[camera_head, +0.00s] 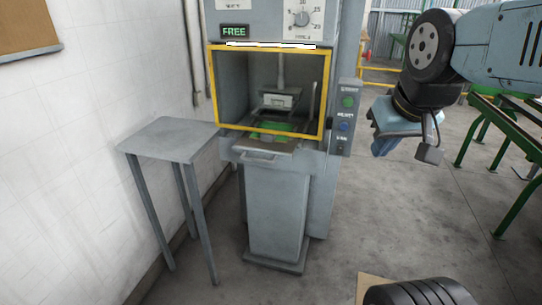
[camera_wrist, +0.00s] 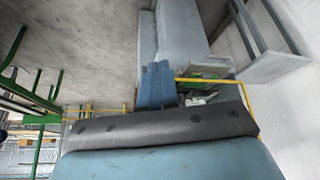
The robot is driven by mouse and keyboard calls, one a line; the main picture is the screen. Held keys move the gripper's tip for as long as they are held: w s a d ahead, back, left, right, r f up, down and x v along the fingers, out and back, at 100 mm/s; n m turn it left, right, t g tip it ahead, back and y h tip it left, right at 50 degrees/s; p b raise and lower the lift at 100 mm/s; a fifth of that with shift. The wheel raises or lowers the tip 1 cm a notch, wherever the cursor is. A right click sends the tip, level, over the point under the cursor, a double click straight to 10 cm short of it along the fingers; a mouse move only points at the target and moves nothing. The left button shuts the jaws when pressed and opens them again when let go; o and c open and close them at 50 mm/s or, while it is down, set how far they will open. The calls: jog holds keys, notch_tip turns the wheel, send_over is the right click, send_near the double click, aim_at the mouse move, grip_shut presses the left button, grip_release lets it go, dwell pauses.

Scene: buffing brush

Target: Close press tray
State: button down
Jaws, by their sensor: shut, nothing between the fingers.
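The press tray (camera_head: 284,146) sticks out at the front of the press opening, low inside the yellow frame. Its grey handle (camera_head: 258,156) is on the front edge. Something green (camera_head: 270,132) lies on the tray under the press head (camera_head: 278,99). My gripper (camera_head: 380,152) hangs to the right of the press, apart from the tray and handle, with its fingers pointing down. It is shut and empty. In the wrist view my blue fingers (camera_wrist: 155,84) are together, and part of the tray area shows beyond them, partly hidden by my wrist.
The press's yellow frame (camera_head: 268,88) surrounds the opening. A panel with green and blue buttons (camera_head: 346,116) stands on its right side, between the opening and my gripper. A small grey table (camera_head: 168,139) stands left. Green racks (camera_head: 503,123) are at the right; the floor between is clear.

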jog(key=w+a+f+n+g+h, duration=0.1)
jog(key=w+a+n, duration=0.3)
jog(key=w+n, duration=0.55)
jog(key=n+g, duration=0.1)
jog(key=n, duration=2.4)
send_near(271, 163)
jog(key=s+f, duration=0.3)
jog(key=f, duration=0.2)
jog(key=shift+m+y, duration=0.25)
jog(key=shift+y, duration=0.05)
jog(key=w, duration=0.1)
jog(key=w+f, duration=0.1)
jog(key=w+d, duration=0.1)
jog(key=shift+w+f, duration=0.2)
jog(key=shift+w, duration=0.2)
